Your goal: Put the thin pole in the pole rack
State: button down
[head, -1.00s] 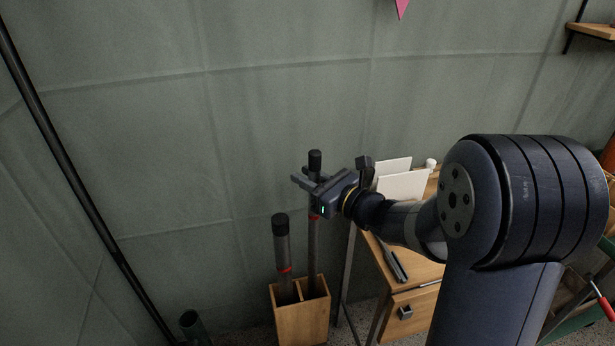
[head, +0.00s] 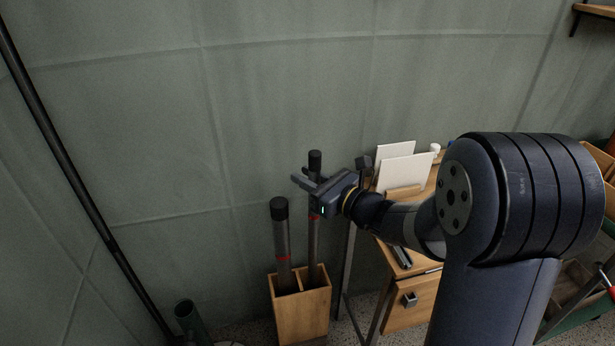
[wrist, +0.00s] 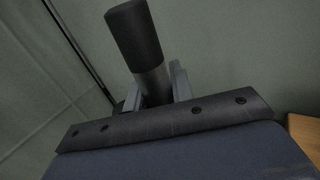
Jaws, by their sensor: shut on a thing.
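The thin pole (head: 313,240) is a grey upright rod with a black cap and a red band. My gripper (head: 314,184) is shut on it just below the cap. In the wrist view the pole's black cap and grey shaft (wrist: 153,82) stand between the fingers. The pole rack (head: 302,318) is a wooden box with two compartments, below my gripper. The thin pole's lower end meets the right compartment's opening; how deep it sits is hidden. A thicker pole (head: 283,240) with a black cap and red band stands in the left compartment, tilted slightly.
A wooden desk with a drawer (head: 412,302) stands right of the rack, with white cards (head: 405,172) on top. A dark green tube (head: 188,322) is at lower left. A long black pole (head: 75,190) leans along the cloth wall at left.

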notch_tip(320, 180, down, 8)
jog(key=b, duration=0.7)
jog(key=shift+f, duration=0.15)
dwell(0.5)
dwell(0.6)
jog(key=c, duration=1.1)
grip_release()
jog(key=shift+c, duration=0.2)
notch_tip(320, 180, up, 10)
jog(key=p, duration=0.3)
jog(key=shift+f, duration=0.1)
notch_tip(320, 180, down, 8)
jog(key=b, duration=0.1)
jog(key=shift+b, duration=0.35)
